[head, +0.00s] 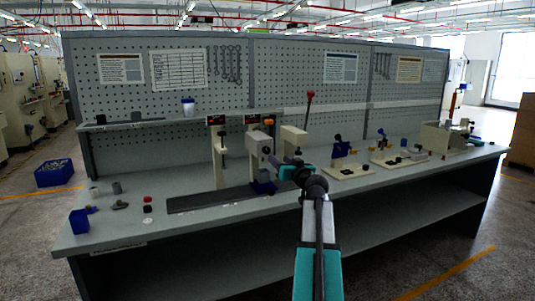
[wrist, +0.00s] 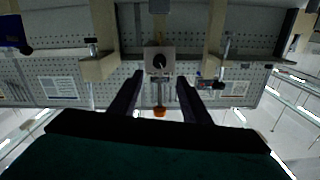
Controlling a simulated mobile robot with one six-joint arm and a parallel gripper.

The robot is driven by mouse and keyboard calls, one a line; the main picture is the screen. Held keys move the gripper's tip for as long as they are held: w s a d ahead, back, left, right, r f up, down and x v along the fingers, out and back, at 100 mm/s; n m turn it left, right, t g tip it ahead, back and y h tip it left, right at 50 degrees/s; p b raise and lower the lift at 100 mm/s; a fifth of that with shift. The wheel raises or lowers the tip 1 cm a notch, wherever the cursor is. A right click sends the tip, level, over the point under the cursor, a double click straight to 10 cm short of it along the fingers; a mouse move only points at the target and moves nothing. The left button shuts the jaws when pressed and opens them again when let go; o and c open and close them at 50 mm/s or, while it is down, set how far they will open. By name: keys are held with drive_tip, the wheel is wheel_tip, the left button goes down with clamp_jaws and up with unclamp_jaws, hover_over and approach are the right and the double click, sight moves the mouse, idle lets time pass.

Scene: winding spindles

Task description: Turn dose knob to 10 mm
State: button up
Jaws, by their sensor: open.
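The dose knob (wrist: 159,62) shows in the wrist view as a round black dial with a pale pointer mark on a light square housing (wrist: 151,54). I cannot read any scale or millimetre value. My gripper (wrist: 159,76) is open, with one dark finger on each side below the housing in the picture. The knob lies ahead between the finger lines, and the fingers look apart from it. In the head view my gripper (head: 287,172) is at the bench's middle, just right of a grey-white station head (head: 260,143). I cannot make out the knob there.
Beige posts (head: 219,160) and (head: 293,139) stand on either side of the station head. A dark mat (head: 205,199) lies along the bench front (head: 185,228). Small fixtures (head: 347,168) stand to the right.

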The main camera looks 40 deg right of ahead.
sight(267, 151)
drive_tip(key=shift+p+x, duration=0.75)
drive_tip(key=shift+x, duration=5.15)
drive_tip(key=shift+a, duration=0.1)
drive_tip(key=shift+c, duration=0.4)
